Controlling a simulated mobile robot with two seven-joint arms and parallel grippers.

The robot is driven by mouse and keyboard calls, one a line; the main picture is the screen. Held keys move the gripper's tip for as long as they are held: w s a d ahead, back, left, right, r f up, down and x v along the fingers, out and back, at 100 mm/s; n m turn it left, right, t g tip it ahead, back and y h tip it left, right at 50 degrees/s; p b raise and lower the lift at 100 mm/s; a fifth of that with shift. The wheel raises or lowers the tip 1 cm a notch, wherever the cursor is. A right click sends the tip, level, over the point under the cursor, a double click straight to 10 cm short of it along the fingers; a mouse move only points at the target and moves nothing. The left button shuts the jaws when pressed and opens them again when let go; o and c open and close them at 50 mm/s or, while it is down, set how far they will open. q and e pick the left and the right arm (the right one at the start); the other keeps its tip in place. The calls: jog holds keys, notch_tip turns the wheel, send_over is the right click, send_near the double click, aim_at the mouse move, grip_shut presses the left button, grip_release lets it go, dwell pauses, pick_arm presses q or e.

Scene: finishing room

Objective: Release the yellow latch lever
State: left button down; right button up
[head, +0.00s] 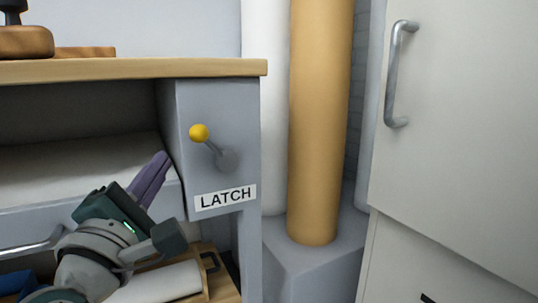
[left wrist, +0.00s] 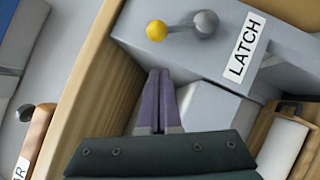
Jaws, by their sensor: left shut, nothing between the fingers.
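The latch lever (head: 211,146) is a short grey rod with a yellow ball knob (head: 199,132) at its upper left end and a round grey pivot at its lower right. It sits on the grey end panel of the workbench, above a white label reading LATCH (head: 225,197). My left gripper (head: 160,160) is below and left of the knob, apart from it, with its purple fingers shut and empty. In the left wrist view the fingers (left wrist: 159,75) point toward the knob (left wrist: 156,31), with a gap between. My right gripper is not in view.
The wooden bench top (head: 150,67) overhangs the panel, with an open shelf to the left. A tan column (head: 318,120) stands right of the bench. A white cabinet with a metal handle (head: 397,75) is at far right. A white roll (head: 160,283) lies below the gripper.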

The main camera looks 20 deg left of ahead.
aim_at(213, 148)
pick_arm(q)
jog(key=w+d+r, duration=0.1)
jog(key=w, duration=0.1)
jog(key=shift+w+d+r, duration=0.35)
